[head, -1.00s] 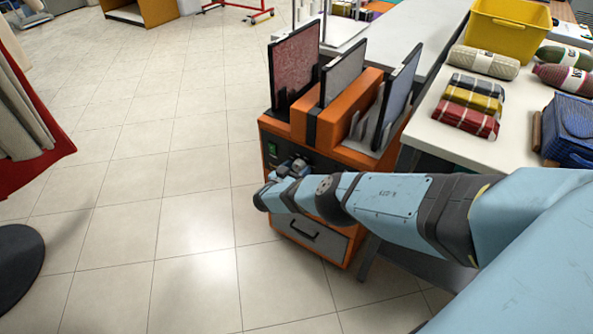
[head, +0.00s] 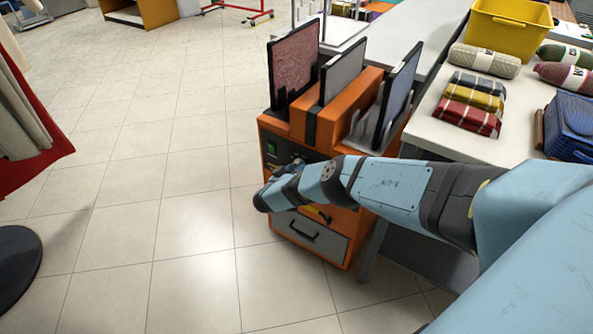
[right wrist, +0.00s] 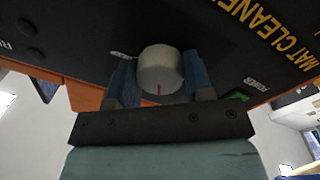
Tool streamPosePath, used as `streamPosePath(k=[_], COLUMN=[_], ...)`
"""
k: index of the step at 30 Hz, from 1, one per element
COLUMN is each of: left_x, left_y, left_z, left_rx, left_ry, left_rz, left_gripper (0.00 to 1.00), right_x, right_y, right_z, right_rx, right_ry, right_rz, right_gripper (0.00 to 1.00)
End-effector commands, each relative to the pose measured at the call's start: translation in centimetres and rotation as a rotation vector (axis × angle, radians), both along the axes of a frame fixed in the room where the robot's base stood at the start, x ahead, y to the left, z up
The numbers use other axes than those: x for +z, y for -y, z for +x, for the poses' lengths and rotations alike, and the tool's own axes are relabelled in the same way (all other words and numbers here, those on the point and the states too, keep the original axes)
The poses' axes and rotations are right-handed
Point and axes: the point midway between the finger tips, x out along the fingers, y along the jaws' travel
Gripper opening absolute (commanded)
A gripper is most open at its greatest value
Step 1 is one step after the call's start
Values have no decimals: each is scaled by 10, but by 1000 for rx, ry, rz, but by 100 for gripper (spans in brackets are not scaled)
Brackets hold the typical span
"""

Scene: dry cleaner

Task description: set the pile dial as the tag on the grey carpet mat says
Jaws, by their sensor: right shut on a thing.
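The pile dial (right wrist: 161,66) is a pale round knob with a red mark, in the right wrist view. The mark points toward the bottom of that picture. My right gripper (right wrist: 160,80) has a finger on each side of the knob and is shut on it. In the head view my right gripper (head: 294,166) is at the dark front panel of the orange mat cleaner (head: 342,130), and the dial is hidden there. The grey carpet mat (head: 342,72) stands upright in the middle slot on top. I cannot make out its tag. My left gripper is out of view.
A red mat (head: 296,66) and a blue-grey mat (head: 398,92) stand on either side of the grey one. A green power switch (head: 271,148) sits on the panel. A white table (head: 455,143) with folded textiles is at right.

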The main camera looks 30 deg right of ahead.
Motion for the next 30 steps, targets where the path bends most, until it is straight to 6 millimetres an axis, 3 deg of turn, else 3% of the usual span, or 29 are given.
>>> streamPosePath(k=[4, 5, 8, 20, 30], left_x=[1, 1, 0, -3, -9], left_y=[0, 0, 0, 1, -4], left_z=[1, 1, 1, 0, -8], left_rx=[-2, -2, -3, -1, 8], left_ry=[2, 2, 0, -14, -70], left_rz=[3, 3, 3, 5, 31], left_gripper=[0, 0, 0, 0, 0], right_x=[-1, -1, -1, 0, -1], right_y=[-1, -1, -1, -10, -77], right_z=[-1, -1, -1, -3, -27], right_rx=[0, 0, 0, 1, 3], right_ry=[0, 0, 0, 1, 1], right_rz=[1, 1, 2, 3, 4], right_gripper=[24, 50, 73, 73, 73])
